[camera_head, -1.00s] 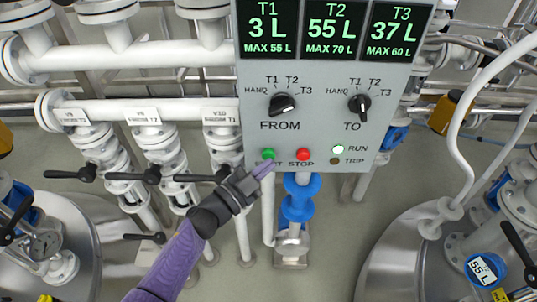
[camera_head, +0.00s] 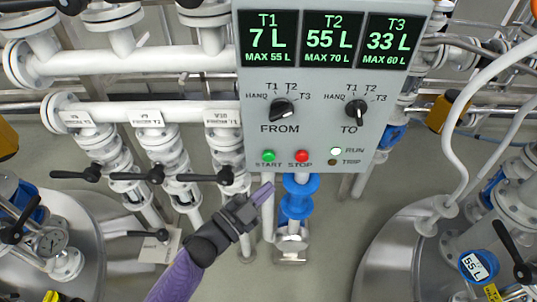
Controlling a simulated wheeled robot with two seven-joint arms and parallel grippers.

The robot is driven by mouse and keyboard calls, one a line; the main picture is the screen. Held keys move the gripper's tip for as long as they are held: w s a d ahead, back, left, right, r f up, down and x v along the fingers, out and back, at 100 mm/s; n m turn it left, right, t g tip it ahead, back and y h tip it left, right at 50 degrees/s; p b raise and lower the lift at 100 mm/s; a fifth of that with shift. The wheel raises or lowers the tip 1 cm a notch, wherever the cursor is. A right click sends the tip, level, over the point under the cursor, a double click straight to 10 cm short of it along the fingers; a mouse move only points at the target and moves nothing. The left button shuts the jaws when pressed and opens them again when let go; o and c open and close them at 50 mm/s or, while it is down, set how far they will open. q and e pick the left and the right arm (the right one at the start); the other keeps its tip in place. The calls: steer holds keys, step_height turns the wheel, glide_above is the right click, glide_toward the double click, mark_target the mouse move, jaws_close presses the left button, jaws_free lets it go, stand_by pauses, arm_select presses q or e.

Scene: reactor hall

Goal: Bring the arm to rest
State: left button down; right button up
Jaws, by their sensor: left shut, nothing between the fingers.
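My left gripper (camera_head: 264,192) is in the head view, on a purple-sleeved arm from the bottom. Its fingers are shut with nothing between them. It is below the control panel (camera_head: 330,140), apart from the green START button (camera_head: 268,156) and the red STOP button (camera_head: 302,156). The FROM knob (camera_head: 281,109) and the TO knob (camera_head: 357,109) are on the panel. The display (camera_head: 332,40) reads T1 7 L, T2 55 L, T3 33 L. The RUN lamp (camera_head: 336,151) is lit white; the TRIP lamp (camera_head: 332,162) is dark. My right gripper is not in view.
White pipes with black-handled valves (camera_head: 150,175) stand left of my gripper. A blue fitting (camera_head: 298,197) on a pipe is just right of it. Metal tanks stand at the lower left (camera_head: 85,235) and lower right (camera_head: 385,265). Grey floor shows between them.

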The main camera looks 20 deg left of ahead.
arm_select(q)
steer(key=shift+s+f, duration=0.1)
stand_by(0.6)
steer(key=s+a+f+n+g+y, duration=0.25)
steer(key=s+f, duration=0.25)
steer(key=f, duration=0.3)
steer(key=s+a+f+n+g+y, duration=0.1)
steer(key=s+f+n+g+y, duration=0.25)
steer(key=f, duration=0.55)
steer(key=s+a+f+n+g+y, duration=0.1)
steer(key=s+f+n+g+y, duration=0.1)
steer(key=s+f, duration=0.45)
steer(key=s+f+n+g, duration=0.1)
steer(key=s+f+g, duration=0.2)
steer(key=s, duration=0.4)
steer(key=s+a+f+g+y, duration=0.1)
steer(key=s+f+g, duration=0.1)
steer(key=s, duration=0.5)
steer(key=s+f+n+g+b, duration=0.1)
steer(key=s+f+g, duration=0.2)
steer(key=s+f, duration=0.2)
steer(key=shift+s+a+n+g+y, duration=0.3)
steer(key=shift+s+a+y, duration=0.1)
steer(key=shift+s, duration=0.55)
steer(key=shift+w+f, duration=0.1)
stand_by(2.0)
